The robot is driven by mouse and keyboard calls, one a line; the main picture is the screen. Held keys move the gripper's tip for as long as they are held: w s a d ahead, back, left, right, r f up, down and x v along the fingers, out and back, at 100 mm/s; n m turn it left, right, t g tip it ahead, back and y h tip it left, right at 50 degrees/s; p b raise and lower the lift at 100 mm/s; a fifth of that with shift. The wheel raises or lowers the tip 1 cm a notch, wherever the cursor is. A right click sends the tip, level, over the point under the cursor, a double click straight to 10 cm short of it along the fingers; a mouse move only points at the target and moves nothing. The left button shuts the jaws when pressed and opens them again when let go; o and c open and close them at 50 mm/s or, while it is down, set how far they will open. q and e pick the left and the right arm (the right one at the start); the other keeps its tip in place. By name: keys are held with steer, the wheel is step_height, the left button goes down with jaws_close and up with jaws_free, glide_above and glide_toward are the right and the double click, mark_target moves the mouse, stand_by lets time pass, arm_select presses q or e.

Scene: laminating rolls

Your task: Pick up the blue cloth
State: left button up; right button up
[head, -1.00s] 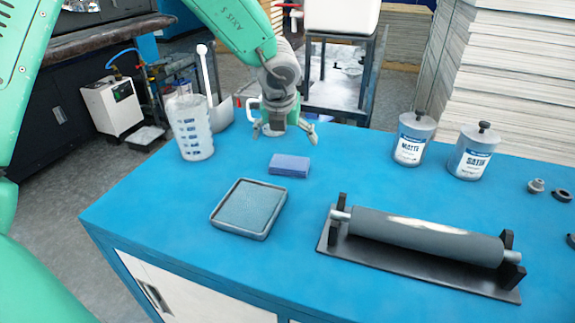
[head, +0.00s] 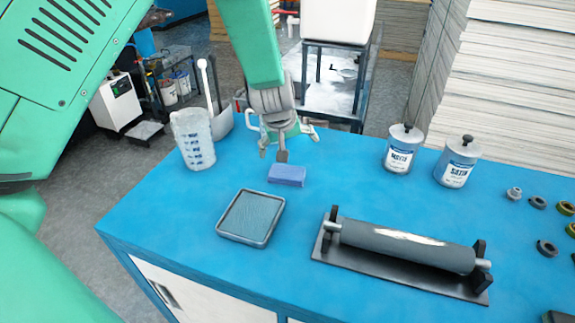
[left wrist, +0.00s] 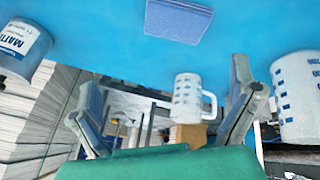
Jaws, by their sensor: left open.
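The blue cloth (head: 287,175) is a small folded pad lying flat on the blue table. It also shows at the top of the left wrist view (left wrist: 179,22). My left gripper (head: 288,147) is open and empty, with its fingers spread just behind and above the cloth in the head view. In the left wrist view its two fingers (left wrist: 165,110) stand wide apart, with the cloth outside the space between them. I cannot tell the exact height of the gripper over the table. My right gripper is not in view.
A white mug (left wrist: 187,97) shows in the left wrist view. A grey-rimmed tray (head: 250,218) lies in front of the cloth. A roller on a stand (head: 400,246) and two cans, MATTE (head: 402,150) and SATIN (head: 457,163), are to the right.

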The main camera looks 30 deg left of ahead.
arm_select(q)
steer(key=s+m, duration=0.2)
steer(key=m, duration=0.2)
steer(key=g, duration=0.1)
glide_toward(287, 172)
steer(key=shift+m, duration=0.3)
steer(key=x, duration=0.3)
steer(key=p+x, duration=0.1)
steer(key=shift+s+d+f, duration=0.15)
steer(key=shift+s+f, duration=0.1)
steer(key=shift+f, duration=0.15)
steer(key=x, duration=0.5)
steer(key=shift+w+a+f+p, duration=0.1)
steer(key=shift+w+a+p, duration=0.1)
steer(key=shift+w+p, duration=0.2)
steer(key=c, duration=0.9)
